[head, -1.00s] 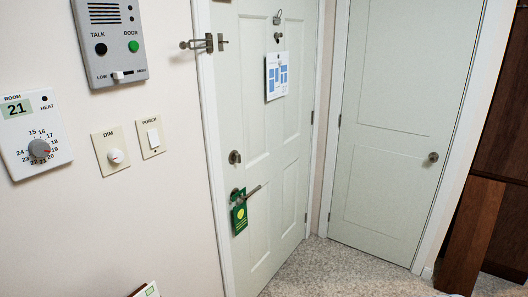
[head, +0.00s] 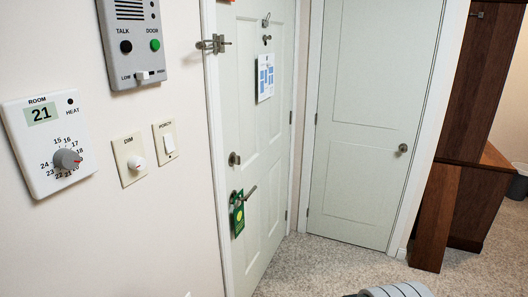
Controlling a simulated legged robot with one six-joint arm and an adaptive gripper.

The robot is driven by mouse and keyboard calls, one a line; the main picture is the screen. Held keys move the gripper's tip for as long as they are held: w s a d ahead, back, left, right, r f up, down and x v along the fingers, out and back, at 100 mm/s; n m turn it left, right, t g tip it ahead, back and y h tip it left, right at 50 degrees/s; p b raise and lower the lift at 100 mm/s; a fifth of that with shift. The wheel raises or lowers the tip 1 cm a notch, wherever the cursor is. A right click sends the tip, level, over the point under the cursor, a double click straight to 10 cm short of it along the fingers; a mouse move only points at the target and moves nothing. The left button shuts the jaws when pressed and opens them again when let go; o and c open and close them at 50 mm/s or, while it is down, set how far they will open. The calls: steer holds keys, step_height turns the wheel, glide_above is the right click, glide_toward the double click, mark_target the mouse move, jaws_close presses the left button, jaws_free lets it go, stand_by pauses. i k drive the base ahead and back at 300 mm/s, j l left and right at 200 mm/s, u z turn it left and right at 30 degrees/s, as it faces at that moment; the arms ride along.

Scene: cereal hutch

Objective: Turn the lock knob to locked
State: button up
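The lock knob (head: 234,159) is a small dark metal thumb-turn on the pale green door (head: 262,135), above the lever handle (head: 249,193). It is too small to tell which way its turn piece points. A green hanger tag (head: 238,213) hangs from the lever. The door appears shut in its white frame. My gripper's fingers are not in view; a grey rounded part, probably of my arm, shows at the bottom edge, well apart from the door.
The left wall holds a thermostat (head: 50,142), an intercom (head: 134,42), a dimmer (head: 131,160) and a porch switch (head: 166,140). A second door (head: 375,125) and brown wooden furniture (head: 465,130) stand right. The carpet (head: 330,268) is clear.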

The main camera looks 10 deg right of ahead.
mark_target(236, 160)
steer(key=i+l, duration=0.1)
steer(key=l, duration=0.25)
steer(key=i+l, duration=0.15)
steer(key=l, duration=0.2)
steer(key=i+l+u, duration=0.1)
steer(key=l, duration=0.25)
steer(key=i+l+u, duration=0.15)
steer(key=i+l, duration=0.65)
steer(key=l, duration=0.15)
steer(key=i+j, duration=0.2)
steer(key=i+j+u, duration=0.1)
steer(key=i, duration=0.3)
